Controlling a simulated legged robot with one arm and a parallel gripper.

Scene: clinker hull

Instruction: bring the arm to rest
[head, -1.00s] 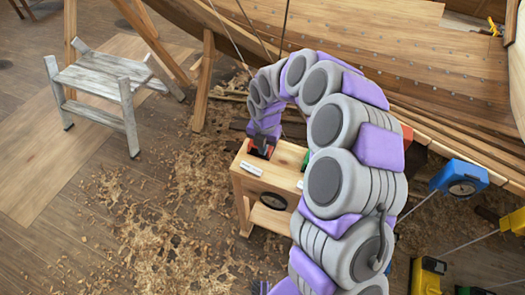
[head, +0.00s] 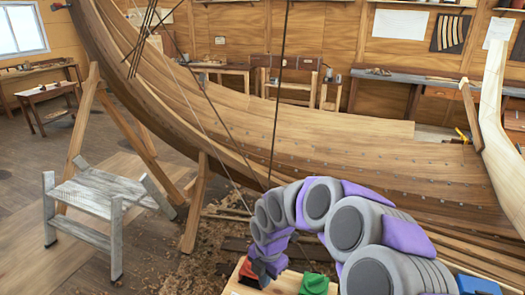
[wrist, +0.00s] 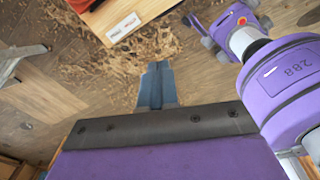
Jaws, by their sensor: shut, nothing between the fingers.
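My gripper (wrist: 157,72) shows in the wrist view with its two blue-grey fingers together and nothing between them. They hang above the shaving-strewn floor, apart from the wooden stand (wrist: 140,14), whose edge shows at the top of that view. In the head view, my grey and purple arm arches up from the lower right and bends down at its far end. There my gripper (head: 262,268) is small and partly hidden, close to a red item (head: 248,271) on the stand.
A green item (head: 314,284) sits on the stand beside my arm. The clinker hull (head: 330,150) fills the space behind, propped on timber legs. A grey step stool (head: 100,205) stands at left. A blue item (head: 478,285) is at lower right.

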